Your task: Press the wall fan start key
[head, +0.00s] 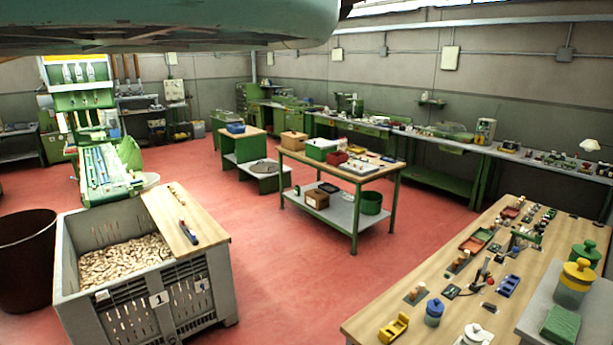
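I cannot make out a wall fan or its start key in the head view. Several small pale boxes are fixed to the back walls, among them a cream box (450,58), a grey box (565,54) and a smaller box (337,54). They are too small and far to show any keys or labels. My gripper is not in view. A large teal shape (170,28) covers the top left and hides part of the upper wall.
A grey crate of corks (208,292) stands at the front left beside a dark bin (27,255). A wooden workbench (375,322) fills the front right. A green-legged table (345,178) stands mid-room. Red floor (290,285) is clear between crate and workbench.

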